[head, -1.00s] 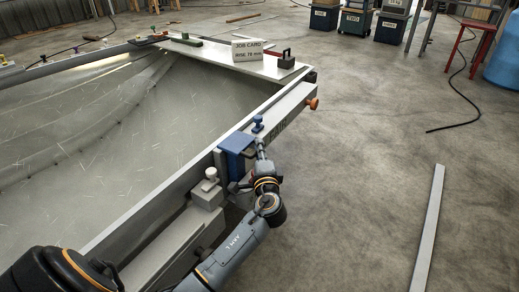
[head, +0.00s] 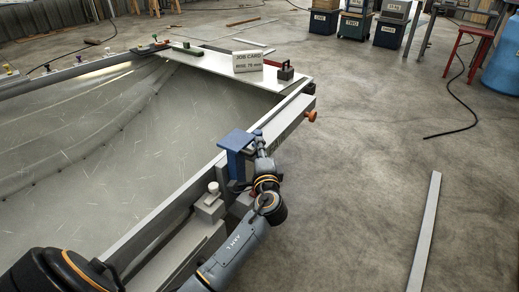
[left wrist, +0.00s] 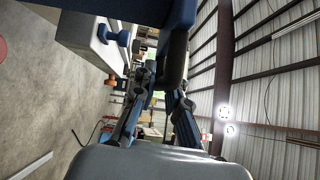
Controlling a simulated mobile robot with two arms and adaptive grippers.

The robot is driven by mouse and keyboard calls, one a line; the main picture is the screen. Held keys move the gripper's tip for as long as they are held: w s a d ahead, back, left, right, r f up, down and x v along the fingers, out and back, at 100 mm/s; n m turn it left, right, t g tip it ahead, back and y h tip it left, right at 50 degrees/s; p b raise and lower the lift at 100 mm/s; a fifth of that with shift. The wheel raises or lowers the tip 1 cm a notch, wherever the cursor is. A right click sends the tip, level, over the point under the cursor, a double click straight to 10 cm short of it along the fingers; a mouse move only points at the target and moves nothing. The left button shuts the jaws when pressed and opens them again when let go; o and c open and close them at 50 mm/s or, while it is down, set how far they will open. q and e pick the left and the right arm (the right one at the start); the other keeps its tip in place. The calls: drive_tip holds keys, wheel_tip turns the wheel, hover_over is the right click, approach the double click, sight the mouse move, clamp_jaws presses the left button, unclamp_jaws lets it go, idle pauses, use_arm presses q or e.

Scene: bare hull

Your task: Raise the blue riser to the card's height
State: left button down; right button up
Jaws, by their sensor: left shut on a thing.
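The blue riser (head: 237,141) stands at the outer side of the hull's near rim in the head view, its flat top above the grey rail. My left gripper (head: 261,152) is shut on it from the right side; the finger contact is partly hidden. In the left wrist view blue metal (left wrist: 135,10) fills the top edge, close to the fingers. The white job card (head: 248,62) stands on the far deck and gives a rise in mm; its digits are small. My right gripper is not in view.
A grey block with a white knob (head: 213,188) sits nearer along the rim. An orange knob (head: 311,116) sticks out at the rail's far end. A red-handled block (head: 285,70) is beside the card.

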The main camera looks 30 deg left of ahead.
use_arm(q)
drive_tip(key=shift+r, duration=0.2)
drive_tip(key=c, duration=1.4)
unclamp_jaws()
drive_tip(key=shift+o, duration=0.2)
drive_tip(key=shift+f, duration=0.1)
drive_tip(key=v, duration=1.2)
